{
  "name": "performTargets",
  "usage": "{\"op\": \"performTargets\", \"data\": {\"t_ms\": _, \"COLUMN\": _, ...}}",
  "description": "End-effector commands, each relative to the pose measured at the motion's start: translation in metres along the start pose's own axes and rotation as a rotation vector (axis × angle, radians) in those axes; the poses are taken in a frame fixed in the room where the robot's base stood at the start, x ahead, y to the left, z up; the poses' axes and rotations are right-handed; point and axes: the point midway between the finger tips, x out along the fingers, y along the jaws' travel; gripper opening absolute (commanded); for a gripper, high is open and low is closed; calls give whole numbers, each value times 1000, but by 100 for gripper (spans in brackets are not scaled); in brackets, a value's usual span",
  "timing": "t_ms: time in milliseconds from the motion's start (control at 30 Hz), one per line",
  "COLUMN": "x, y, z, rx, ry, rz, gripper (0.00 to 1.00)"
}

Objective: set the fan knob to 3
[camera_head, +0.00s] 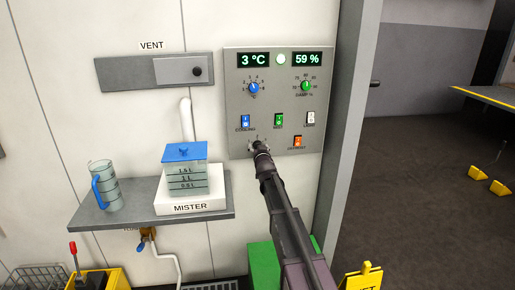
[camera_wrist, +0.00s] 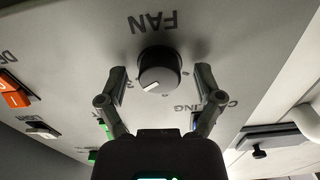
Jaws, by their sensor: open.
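A digit 3 shows at the left of the knob, near my left finger; other scale marks are partly hidden. My gripper (camera_wrist: 160,73) is open, with one finger on each side of the knob and a visible gap to it. In the head view my gripper (camera_head: 259,148) reaches the panel's lower left and covers most of the knob.
The panel (camera_head: 236,110) also carries a cooling dial (camera_head: 254,88), a damp dial (camera_head: 306,86), several rocker switches and displays reading 3 °C and 59 %. Left of it, a shelf (camera_head: 140,213) bears a jug (camera_head: 106,193) and the mister (camera_head: 190,204). A grey post (camera_head: 345,120) stands right.

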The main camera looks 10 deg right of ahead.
Motion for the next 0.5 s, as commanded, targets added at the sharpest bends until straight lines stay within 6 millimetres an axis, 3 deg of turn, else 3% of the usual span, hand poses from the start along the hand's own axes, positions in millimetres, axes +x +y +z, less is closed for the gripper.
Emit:
{"op": "performTargets", "data": {"t_ms": 267, "x": -4, "y": 0, "z": 0, "rx": -1, "ry": -1, "rz": 0, "gripper": 85}}
{"op": "performTargets", "data": {"t_ms": 500, "x": -24, "y": 0, "z": 0, "rx": 0, "ry": -1, "rz": 0, "gripper": 85}}
